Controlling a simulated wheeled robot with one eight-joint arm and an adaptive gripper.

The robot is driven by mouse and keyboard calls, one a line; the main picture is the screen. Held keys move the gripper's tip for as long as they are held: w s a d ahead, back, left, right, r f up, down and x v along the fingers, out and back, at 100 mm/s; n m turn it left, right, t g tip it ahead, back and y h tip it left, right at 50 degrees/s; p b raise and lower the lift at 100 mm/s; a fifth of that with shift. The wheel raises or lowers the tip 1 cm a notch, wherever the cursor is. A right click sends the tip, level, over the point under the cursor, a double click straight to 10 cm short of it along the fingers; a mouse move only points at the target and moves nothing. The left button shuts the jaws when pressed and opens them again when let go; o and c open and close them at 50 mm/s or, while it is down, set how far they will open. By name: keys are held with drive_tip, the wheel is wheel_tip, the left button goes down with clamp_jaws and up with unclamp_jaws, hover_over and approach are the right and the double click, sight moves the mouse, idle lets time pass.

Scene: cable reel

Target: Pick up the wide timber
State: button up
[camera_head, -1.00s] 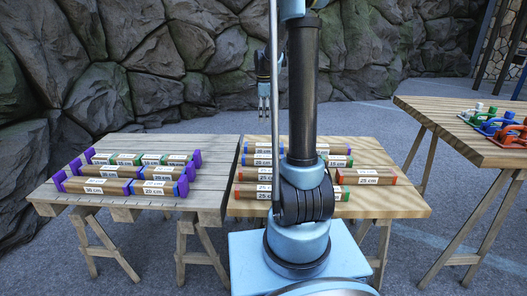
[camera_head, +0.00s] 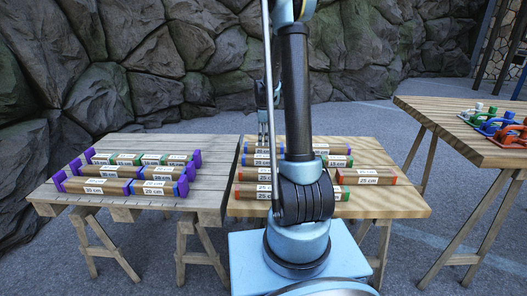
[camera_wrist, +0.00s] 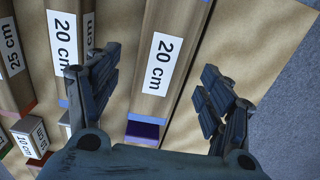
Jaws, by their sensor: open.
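Several timbers with printed lengths and coloured ends lie on two wooden tables. In the wrist view a brown timber marked 20 cm (camera_wrist: 172,65), with a blue and purple end, lies between the fingers. It looks somewhat broader than the neighbouring 20 cm timber (camera_wrist: 65,50) to its left, though I cannot be sure that it is the wide one. My gripper (camera_wrist: 158,85) is open and empty, its fingers spread on both sides of that timber. In the head view my gripper (camera_head: 263,141) is above the back of the right table (camera_head: 400,204). My arm hides part of the timbers there.
The left table (camera_head: 110,211) holds several timbers with purple ends. Another table (camera_head: 440,115) at far right carries coloured clamp-like items (camera_head: 506,130). A rock wall (camera_head: 180,60) stands behind. In the wrist view bare table surface lies right of the timber.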

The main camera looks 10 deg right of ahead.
sight(264, 147)
drive_tip(key=shift+w+d+f, duration=0.1)
drive_tip(key=shift+f, duration=2.6)
drive_tip(key=c, duration=1.3)
